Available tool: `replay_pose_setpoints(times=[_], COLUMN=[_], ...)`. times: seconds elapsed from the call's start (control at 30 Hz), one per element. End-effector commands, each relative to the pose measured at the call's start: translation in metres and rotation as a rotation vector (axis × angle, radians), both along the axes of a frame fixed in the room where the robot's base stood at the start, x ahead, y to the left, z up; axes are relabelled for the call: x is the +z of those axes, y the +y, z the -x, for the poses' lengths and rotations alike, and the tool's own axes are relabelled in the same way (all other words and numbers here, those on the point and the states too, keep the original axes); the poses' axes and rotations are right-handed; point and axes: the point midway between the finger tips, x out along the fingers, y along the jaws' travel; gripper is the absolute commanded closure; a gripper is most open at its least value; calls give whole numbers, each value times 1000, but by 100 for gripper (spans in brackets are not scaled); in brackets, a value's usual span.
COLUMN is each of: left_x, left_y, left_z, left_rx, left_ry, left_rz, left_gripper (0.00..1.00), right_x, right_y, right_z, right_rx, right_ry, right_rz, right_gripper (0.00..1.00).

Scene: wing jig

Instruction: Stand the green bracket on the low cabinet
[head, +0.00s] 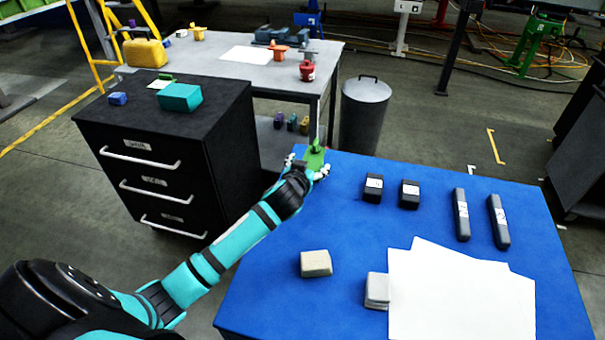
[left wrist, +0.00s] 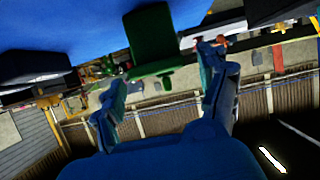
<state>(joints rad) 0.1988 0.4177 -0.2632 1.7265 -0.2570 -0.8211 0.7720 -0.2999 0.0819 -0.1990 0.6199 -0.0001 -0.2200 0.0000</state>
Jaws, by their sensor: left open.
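The green bracket (head: 315,157) stands at the far left corner of the blue table (head: 290,230). My left gripper (head: 308,170) is at that corner, open, with its fingertips on either side of the bracket in the head view. In the left wrist view the bracket (left wrist: 150,40) shows just beyond the gap between the spread fingers of my left gripper (left wrist: 160,88). I cannot tell whether a finger touches it. The low cabinet (head: 225,135) is black with several drawers and stands left of the table. My right gripper is not in view.
On the cabinet are a teal box (head: 180,97), a small blue block (head: 118,98) and a flat item with a green part (head: 162,82). Its front top is clear. Dark blocks (head: 409,194), a beige block (head: 316,263) and white sheets (head: 460,295) lie on the table. A grey bin (head: 364,115) stands behind.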

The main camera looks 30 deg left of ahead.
Motion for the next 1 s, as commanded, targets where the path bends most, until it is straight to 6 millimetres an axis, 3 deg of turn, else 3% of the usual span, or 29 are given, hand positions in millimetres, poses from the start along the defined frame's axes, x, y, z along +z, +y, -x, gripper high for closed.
replay_pose_setpoints(times=[0.2,0.4,1.0], left_x=[17,26,27], left_y=[-10,-15,-11], left_z=[42,62,66], left_rx=[0,0,1], left_ry=[-1,-1,4], left_rz=[2,0,-14], left_gripper=[24,24,24], right_x=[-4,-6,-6], right_y=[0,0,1], right_z=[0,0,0], right_rx=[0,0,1], right_ry=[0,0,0], right_rz=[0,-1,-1], right_gripper=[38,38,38])
